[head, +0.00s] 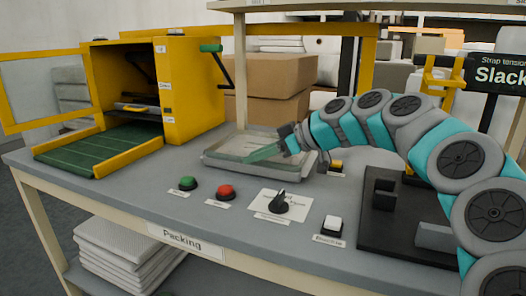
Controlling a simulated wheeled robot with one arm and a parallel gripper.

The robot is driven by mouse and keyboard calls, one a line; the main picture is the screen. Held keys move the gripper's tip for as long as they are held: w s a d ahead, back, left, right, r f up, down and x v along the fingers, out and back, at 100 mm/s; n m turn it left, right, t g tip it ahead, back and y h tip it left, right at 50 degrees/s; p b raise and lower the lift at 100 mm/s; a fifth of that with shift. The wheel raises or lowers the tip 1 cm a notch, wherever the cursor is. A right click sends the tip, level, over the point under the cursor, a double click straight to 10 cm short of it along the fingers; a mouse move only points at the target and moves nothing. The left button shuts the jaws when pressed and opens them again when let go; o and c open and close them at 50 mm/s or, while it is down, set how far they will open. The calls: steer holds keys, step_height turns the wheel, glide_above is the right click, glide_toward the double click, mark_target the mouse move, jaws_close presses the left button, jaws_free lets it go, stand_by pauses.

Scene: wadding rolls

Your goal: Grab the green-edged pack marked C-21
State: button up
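A pale, flat pack with a green edge (262,153) appears at the shallow grey tray (222,166) on the packing table. Its marking is too small to read, so I cannot confirm C-21. My gripper (287,141) reaches in from the right, over the tray's right side, right at the end of the green edge. The fingertips are small and overlap the pack, so I cannot tell whether they are open or shut on it.
A yellow machine (185,90) with a green conveyor (100,147) stands at the left. Green (188,183) and red (226,192) buttons, a black knob (279,202) and a white button (332,224) line the front. A black plate (395,240) lies at right. Cardboard boxes (275,90) stand behind.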

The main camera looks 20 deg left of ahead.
steer(key=shift+a+f, duration=0.1)
steer(key=shift+a, duration=0.1)
jaws_close()
stand_by(0.4)
